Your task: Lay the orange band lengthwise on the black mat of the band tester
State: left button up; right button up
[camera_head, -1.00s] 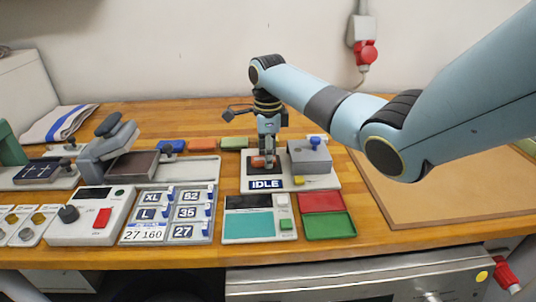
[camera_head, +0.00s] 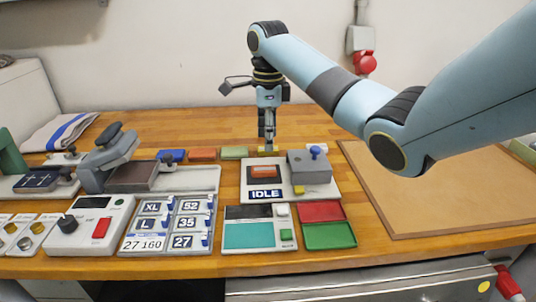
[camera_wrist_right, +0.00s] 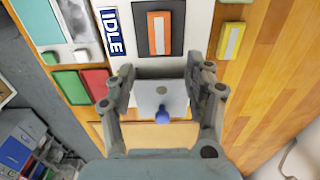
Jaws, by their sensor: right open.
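The orange band (camera_head: 264,171) lies flat on the black mat (camera_head: 253,177) of the band tester (camera_head: 257,201). My right gripper (camera_head: 267,140) is raised above and behind the tester, clear of the band. The wrist view shows its fingers (camera_wrist_right: 162,97) apart with nothing held, the tester's grey block with a blue knob (camera_wrist_right: 161,112) showing between them. My left gripper is not in view.
A yellow band (camera_wrist_right: 231,41) lies behind the tester, beside green (camera_head: 235,152) and red-orange (camera_head: 203,154) ones. Red (camera_head: 321,211) and green (camera_head: 329,235) trays stand in front right. A brown board (camera_head: 430,190) lies clear at right. A clamp device (camera_head: 108,158) stands left.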

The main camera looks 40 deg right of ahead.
jog(key=shift+r, duration=1.75)
